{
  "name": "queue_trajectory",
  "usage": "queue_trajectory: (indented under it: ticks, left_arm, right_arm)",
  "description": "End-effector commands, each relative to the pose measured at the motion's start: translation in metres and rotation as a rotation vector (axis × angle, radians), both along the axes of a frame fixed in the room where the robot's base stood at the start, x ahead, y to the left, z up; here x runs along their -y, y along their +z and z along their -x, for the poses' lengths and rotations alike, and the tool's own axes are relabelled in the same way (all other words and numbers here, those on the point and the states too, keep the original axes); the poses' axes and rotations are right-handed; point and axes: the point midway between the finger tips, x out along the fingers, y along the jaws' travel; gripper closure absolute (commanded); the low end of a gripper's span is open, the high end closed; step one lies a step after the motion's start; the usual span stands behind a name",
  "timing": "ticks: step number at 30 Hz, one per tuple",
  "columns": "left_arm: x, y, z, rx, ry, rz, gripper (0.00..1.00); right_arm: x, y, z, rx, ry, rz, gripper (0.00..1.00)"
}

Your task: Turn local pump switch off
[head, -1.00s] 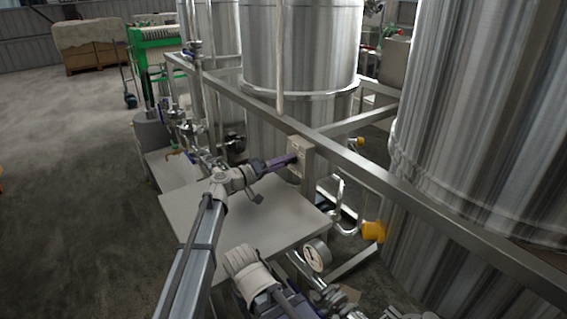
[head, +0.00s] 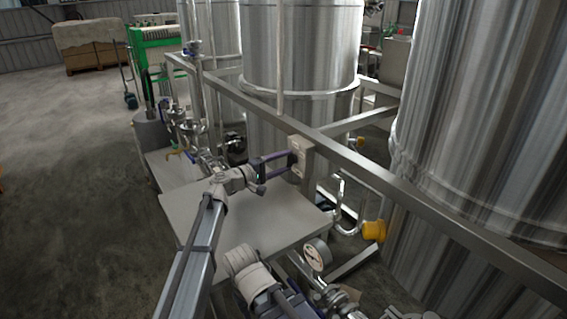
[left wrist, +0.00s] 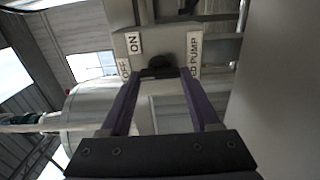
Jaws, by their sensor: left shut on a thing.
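The pump switch is a black knob (left wrist: 160,66) on a pale switch box (head: 300,152) fixed to the steel frame rail. In the left wrist view the box carries an ON label (left wrist: 134,43), an OFF label (left wrist: 124,68) and a partly covered label ending in "PUMP" (left wrist: 194,50). My left gripper (head: 291,160) reaches the box front from the left. Its two purple fingers (left wrist: 160,75) are shut on the knob, one on each side. The knob's pointer direction is not clear. My right gripper does not show.
The rail (head: 400,190) runs diagonally in front of tall steel tanks (head: 300,50). A flat grey plate (head: 245,215) lies below my left wrist. A pressure gauge (head: 317,255) and a yellow-capped pipe (head: 373,231) stand nearby. Open floor (head: 70,150) lies left.

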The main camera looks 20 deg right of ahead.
Motion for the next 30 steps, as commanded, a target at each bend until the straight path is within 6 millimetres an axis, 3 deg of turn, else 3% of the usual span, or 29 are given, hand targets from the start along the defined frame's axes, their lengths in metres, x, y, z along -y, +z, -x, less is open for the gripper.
queue_trajectory:
  ticks: [15, 16, 23, 30]
  left_arm:
    - [-0.0005, -0.0003, -0.0001, -0.017, 0.001, 0.005, 0.93]
    - [-0.0005, -0.0003, -0.0001, -0.017, 0.001, 0.005, 0.35]
    - [-0.0002, -0.0002, 0.0000, -0.016, 0.001, 0.006, 0.09]
    - [-0.0002, -0.0002, 0.0001, -0.016, 0.000, 0.006, 0.07]
  right_arm:
    - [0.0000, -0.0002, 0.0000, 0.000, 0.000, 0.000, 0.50]
    - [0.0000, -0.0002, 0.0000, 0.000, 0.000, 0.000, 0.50]
    - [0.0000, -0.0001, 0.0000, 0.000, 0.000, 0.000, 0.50]
    - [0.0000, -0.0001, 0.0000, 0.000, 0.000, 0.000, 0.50]
